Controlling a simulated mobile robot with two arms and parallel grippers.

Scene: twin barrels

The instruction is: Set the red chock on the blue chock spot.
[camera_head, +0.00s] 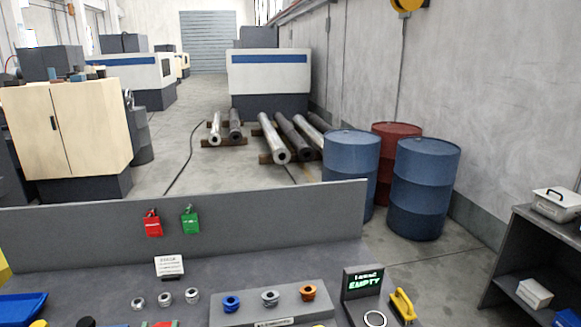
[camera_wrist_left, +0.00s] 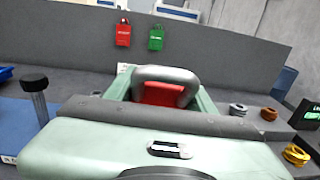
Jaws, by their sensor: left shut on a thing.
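The red chock (camera_wrist_left: 163,94) shows in the left wrist view as a red block between the fingers of my left gripper (camera_wrist_left: 165,84). The gripper is shut on it, and the fingers hide much of it. In the head view only a sliver of red (camera_head: 163,324) shows at the bottom edge, beside my left gripper (camera_head: 160,325), which is mostly cut off. I cannot tell whether the chock touches the bench. A blue area (camera_wrist_left: 25,125) lies at the left of the wrist view; I cannot tell whether it is the blue chock spot. My right gripper is not in view.
A black knob on a post (camera_wrist_left: 35,82) stands left of the gripper. A blue tray (camera_head: 22,306) is at the bench's left. Several metal rings and a grey block with coloured fittings (camera_head: 270,309) are to the right. A low back wall (camera_head: 90,232) carries red and green tags.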

